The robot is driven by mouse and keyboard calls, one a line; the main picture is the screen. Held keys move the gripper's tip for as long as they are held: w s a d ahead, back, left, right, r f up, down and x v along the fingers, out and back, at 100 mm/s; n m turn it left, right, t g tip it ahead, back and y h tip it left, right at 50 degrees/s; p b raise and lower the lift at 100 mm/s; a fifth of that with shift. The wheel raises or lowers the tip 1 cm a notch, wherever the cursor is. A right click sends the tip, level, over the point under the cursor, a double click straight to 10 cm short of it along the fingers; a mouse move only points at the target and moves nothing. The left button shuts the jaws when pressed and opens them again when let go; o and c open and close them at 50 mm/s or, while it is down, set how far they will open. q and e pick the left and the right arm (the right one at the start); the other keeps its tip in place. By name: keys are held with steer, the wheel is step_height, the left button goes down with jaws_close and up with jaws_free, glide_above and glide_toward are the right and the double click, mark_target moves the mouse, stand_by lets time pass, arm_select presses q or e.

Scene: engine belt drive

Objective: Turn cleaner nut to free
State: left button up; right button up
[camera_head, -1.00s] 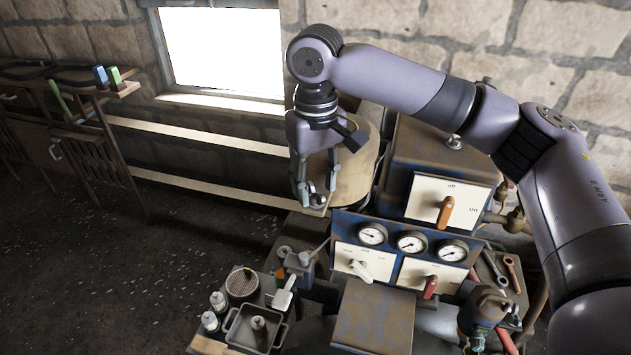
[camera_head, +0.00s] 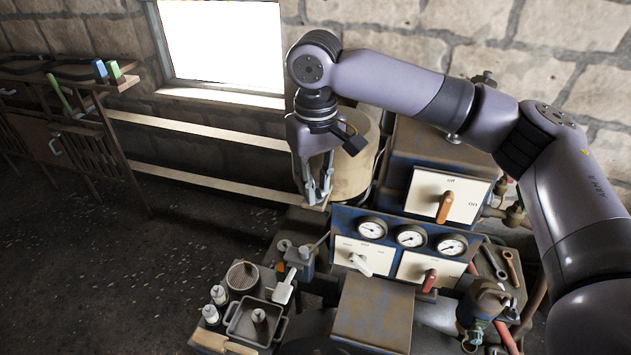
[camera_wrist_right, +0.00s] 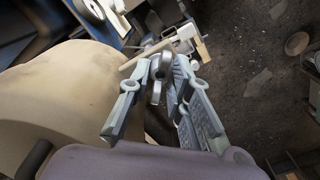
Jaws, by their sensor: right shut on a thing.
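The air cleaner, a beige drum (camera_head: 352,165), stands behind the gauge panel and fills the left of the right wrist view (camera_wrist_right: 60,95). My right gripper (camera_head: 318,196) is pointed down in front of the drum's left side. In the right wrist view my right gripper (camera_wrist_right: 165,68) is shut on a small grey metal nut with rounded lobes (camera_wrist_right: 156,88). The fingers hide part of the nut, and I cannot tell whether it still touches its stud. The nut is too small to make out clearly in the head view. My left gripper is not in view.
The gauge panel (camera_head: 408,240) and a switch box with an orange lever (camera_head: 446,203) stand right of the gripper. A tray (camera_head: 248,322), bottles (camera_head: 213,310) and a round can (camera_head: 243,278) are at lower left. Open floor lies left.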

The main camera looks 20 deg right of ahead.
steer(key=shift+n, duration=0.3)
jaws_close()
steer(key=n, duration=0.4)
steer(key=shift+n, duration=2.2)
steer(key=o, duration=0.9)
jaws_free()
steer(key=shift+r, duration=0.1)
steer(key=shift+c, duration=0.2)
steer(key=shift+s, duration=0.1)
